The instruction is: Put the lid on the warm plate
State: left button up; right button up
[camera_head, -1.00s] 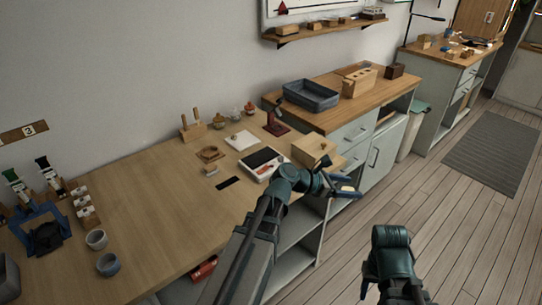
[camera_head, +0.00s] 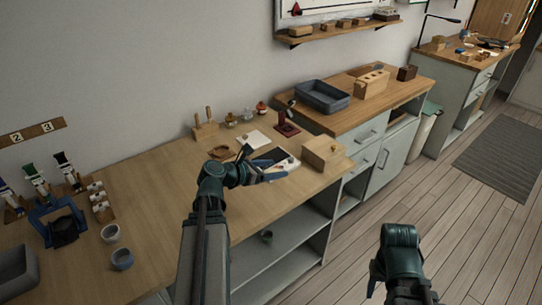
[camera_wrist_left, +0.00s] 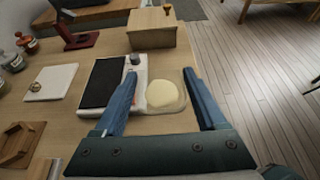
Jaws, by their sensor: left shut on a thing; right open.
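The warm plate (camera_head: 272,157), a white unit with a dark top, lies on the wooden bench; the left wrist view shows its dark panel (camera_wrist_left: 101,82) and a knob. My left gripper (camera_head: 272,172) is shut on a cream, rounded piece with a paler rim, which I take to be the lid (camera_wrist_left: 164,94). The piece shows between the blue fingers in the left wrist view, at the plate's right side in that picture. I cannot tell whether it touches the plate. My right gripper (camera_head: 374,280) is low in the head view, clear of the bench; its tips are barely visible.
A wooden box (camera_head: 322,152) with a knob stands close beside the plate. A white square tile (camera_wrist_left: 50,82), a wooden stand (camera_wrist_left: 20,143) and a dark red stand (camera_head: 287,125) are near it. Cups (camera_head: 122,258) and a blue holder sit at the left. The front bench edge is close.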

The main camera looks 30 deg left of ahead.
pick_arm(q)
jog(key=b, duration=0.1)
send_over(271, 158)
jog(key=shift+s+d+f, duration=0.15)
jog(key=shift+s+f, duration=0.1)
jog(key=shift+f, duration=0.4)
jog(key=shift+w+a, duration=0.3)
jog(key=shift+w, duration=0.15)
notch_tip(271, 158, down, 4)
jog(key=b, duration=0.4)
jog(key=shift+s, duration=0.1)
jog(key=shift+r, duration=0.15)
jog(key=o, duration=1.2)
